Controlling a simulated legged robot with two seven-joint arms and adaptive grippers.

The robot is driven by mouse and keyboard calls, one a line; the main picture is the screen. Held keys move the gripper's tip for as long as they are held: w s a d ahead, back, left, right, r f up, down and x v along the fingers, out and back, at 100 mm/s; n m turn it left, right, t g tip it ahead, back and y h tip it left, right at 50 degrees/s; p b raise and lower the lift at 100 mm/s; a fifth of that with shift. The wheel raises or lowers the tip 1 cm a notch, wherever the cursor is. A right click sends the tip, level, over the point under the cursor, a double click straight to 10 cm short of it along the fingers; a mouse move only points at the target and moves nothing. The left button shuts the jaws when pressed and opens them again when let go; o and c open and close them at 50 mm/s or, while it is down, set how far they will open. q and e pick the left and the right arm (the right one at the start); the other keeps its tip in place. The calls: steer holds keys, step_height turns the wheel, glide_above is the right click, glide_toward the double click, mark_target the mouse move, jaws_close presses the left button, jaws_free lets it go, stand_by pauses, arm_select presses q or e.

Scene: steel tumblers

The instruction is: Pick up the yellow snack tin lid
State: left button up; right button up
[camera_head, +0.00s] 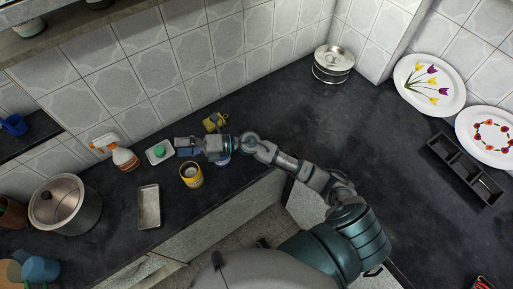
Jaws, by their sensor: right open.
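A yellow tin (192,180) stands upright on the dark counter, near its front edge. A small yellow object (213,122) lies behind my right arm, partly hidden, and is too small to identify. My right gripper (178,146) reaches leftward above the counter, just behind the yellow tin. It is open, with nothing visible in it, and appears apart from the tin. My left gripper is not in view.
A white dish with a green item (160,150) is close to my right gripper's tips. A blue-and-white item (223,159) is partly under my arm.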

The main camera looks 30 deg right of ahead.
steer(key=w+d+f+n+g+h, duration=0.1)
steer(key=d+f+n+g+h, duration=0.55)
steer(key=d+f+h, duration=0.35)
steer(key=w+d+h, duration=0.2)
steer(key=d+h, duration=0.7)
steer(key=d, duration=0.9)
step_height(320, 180, down, 11)
steer(key=shift+s+r, duration=0.1)
steer(key=shift+r, duration=0.1)
step_height(320, 180, down, 6)
steer(key=shift+s+r+p, duration=0.1)
steer(key=shift+r+p, duration=0.05)
steer(key=shift+p, duration=0.4)
steer(key=c, duration=1)
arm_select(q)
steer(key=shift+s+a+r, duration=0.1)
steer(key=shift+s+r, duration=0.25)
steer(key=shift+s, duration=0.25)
arm_select(e)
steer(key=shift+s, duration=0.1)
steer(key=shift+c, duration=0.4)
